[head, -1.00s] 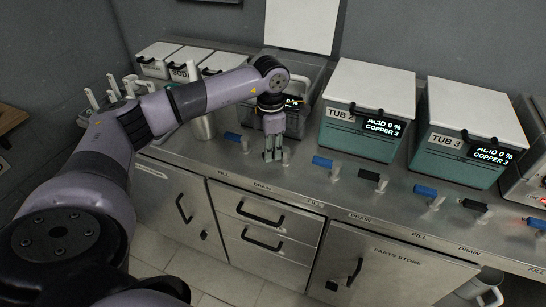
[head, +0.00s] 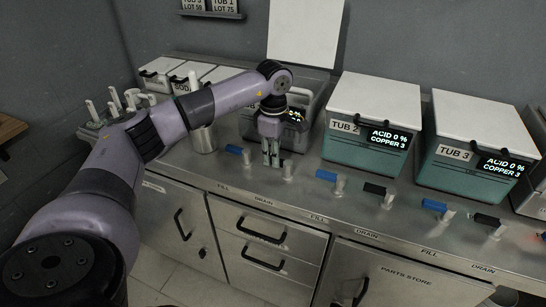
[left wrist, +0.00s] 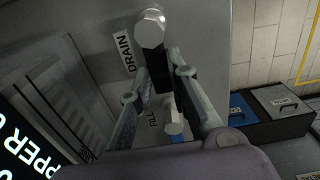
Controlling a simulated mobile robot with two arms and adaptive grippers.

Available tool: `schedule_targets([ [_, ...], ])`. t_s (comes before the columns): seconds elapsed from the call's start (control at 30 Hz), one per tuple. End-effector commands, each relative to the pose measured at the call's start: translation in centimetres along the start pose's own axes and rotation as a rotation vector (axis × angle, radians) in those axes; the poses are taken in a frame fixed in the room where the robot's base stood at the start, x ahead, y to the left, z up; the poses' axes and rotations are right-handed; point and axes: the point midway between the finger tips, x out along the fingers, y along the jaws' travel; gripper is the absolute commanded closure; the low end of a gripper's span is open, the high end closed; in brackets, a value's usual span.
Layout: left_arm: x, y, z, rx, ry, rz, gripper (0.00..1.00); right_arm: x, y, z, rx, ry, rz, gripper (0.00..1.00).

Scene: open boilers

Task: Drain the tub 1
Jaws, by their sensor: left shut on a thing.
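Tub 1 (head: 318,101) stands at the back of the counter, partly hidden by my left arm, with a pale lid (head: 303,30) raised behind it. My left gripper (head: 271,164) points down in front of this tub and is shut on the black drain handle (left wrist: 153,84), which shows between the fingers in the left wrist view. The handle's metal valve post (left wrist: 150,28) stands beside the DRAIN label (left wrist: 124,52). The blue fill handle (head: 234,149) is just left of the gripper. The tub's display is mostly covered, and its contents are hidden. My right gripper is not in view.
Tub 2 (head: 352,152) and tub 3 (head: 455,180) stand to the right with lids closed. Their blue and black handles line the counter front. A metal cup (head: 203,139) and several lidded boxes are to the left. Drawers (head: 262,230) sit below the counter.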

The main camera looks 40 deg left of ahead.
Motion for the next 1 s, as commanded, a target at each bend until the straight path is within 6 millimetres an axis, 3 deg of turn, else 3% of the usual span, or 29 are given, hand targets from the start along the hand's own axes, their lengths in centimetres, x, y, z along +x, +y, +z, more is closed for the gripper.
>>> schedule_targets([
  [0.5,-0.12,0.18,0.01,0.022,-0.001,0.004,1.0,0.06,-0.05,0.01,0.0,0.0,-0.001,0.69],
  [0.53,-0.12,0.18,0.01,0.022,-0.001,0.004,0.83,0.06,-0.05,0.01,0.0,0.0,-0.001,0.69],
  [0.83,-0.06,0.13,0.0,0.021,0.0,0.002,0.63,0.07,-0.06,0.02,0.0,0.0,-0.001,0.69],
  [1.0,-0.03,0.11,0.0,0.021,0.0,0.001,0.63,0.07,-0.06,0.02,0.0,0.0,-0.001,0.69],
])
